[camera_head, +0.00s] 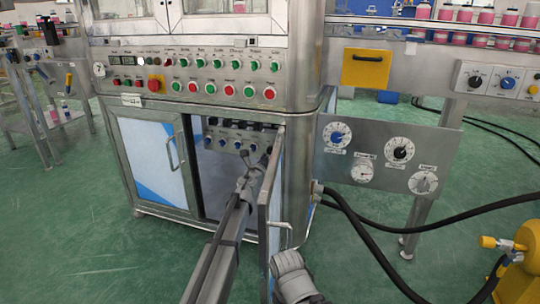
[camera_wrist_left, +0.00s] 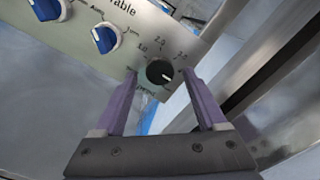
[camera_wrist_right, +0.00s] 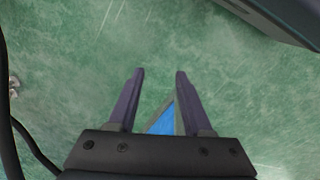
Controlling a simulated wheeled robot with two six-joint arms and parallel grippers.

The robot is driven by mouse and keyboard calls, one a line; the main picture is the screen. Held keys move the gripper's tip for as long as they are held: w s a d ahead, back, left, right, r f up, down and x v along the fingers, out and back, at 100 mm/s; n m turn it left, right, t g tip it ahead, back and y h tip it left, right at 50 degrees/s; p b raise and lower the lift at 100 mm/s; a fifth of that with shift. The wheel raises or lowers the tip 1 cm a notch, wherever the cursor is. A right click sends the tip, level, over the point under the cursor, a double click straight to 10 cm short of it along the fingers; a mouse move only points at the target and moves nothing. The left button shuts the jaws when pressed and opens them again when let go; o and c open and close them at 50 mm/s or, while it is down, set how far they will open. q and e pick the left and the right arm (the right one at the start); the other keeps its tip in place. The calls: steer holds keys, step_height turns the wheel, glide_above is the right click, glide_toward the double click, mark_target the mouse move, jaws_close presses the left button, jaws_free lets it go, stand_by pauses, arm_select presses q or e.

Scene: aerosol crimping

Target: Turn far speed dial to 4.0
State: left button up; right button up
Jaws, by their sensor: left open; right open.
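The speed dial is a black knob (camera_wrist_left: 160,73) at the end of the panel's row, with numbers including 1.0 and 2.0 printed around it. My left gripper (camera_wrist_left: 159,73) is open in the left wrist view, its fingertips on either side of the knob. I cannot tell whether they touch it. The knob's exact setting is too small to read. In the head view my left arm reaches into the open cabinet, and its gripper (camera_head: 258,168) hides the dial. My right gripper (camera_wrist_right: 158,73) is open and empty above the green floor.
Blue knobs (camera_wrist_left: 107,40) sit beside the dial on the inner panel (camera_head: 228,133). The open cabinet door (camera_head: 271,205) stands close to my left arm. An outer panel (camera_head: 383,155) holds more dials on the right. Black hoses (camera_head: 365,235) cross the floor.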

arm_select(q)
steer(key=v, duration=0.7)
steer(key=shift+s, duration=0.15)
